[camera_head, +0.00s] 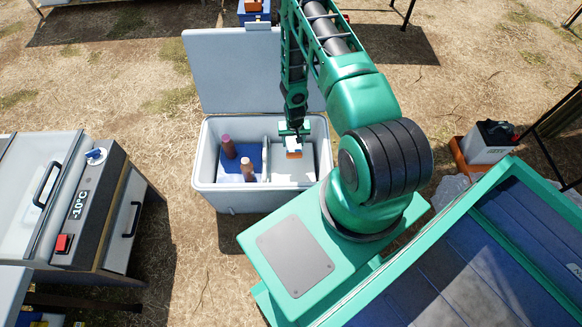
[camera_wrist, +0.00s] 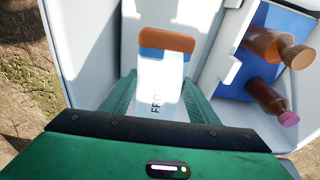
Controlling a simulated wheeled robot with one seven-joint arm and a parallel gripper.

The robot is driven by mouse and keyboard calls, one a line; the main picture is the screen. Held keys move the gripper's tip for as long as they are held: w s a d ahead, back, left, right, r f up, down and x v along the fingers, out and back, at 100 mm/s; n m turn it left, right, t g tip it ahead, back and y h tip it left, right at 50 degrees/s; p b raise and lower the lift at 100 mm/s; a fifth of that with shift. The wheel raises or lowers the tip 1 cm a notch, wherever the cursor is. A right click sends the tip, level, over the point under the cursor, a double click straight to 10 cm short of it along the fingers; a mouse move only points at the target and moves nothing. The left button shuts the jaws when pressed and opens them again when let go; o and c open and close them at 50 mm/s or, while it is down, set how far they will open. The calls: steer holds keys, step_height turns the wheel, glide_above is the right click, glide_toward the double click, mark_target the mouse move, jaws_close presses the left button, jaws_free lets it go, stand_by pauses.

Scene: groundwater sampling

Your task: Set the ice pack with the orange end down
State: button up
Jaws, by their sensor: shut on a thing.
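The ice pack (camera_head: 293,148) is white with an orange end and is inside the right compartment of the open cooler (camera_head: 233,198). In the wrist view the ice pack (camera_wrist: 158,85) stands out between my fingers, its orange end away from my palm and dark letters partly hidden lower down. My gripper (camera_wrist: 153,103) is shut on it, one green finger on each side. In the head view my gripper (camera_head: 292,133) reaches down into the cooler from above. Whether the pack touches the compartment's floor cannot be told.
The cooler's left compartment has a blue floor and two brown bottles (camera_head: 228,146), (camera_head: 247,169), beside a white divider (camera_wrist: 222,60). The raised lid (camera_head: 235,70) stands behind. A -10°C freezer box (camera_head: 88,215) is at left. A white canister (camera_head: 488,142) is at right.

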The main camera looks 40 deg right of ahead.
glide_above(298, 165)
step_height(298, 165, down, 4)
steer(key=shift+s+a+f, duration=0.1)
steer(key=shift+s+a, duration=0.05)
step_height(298, 165, down, 5)
steer(key=shift+s+r, duration=0.1)
steer(key=shift+f, duration=2.65)
steer(key=o, duration=1.4)
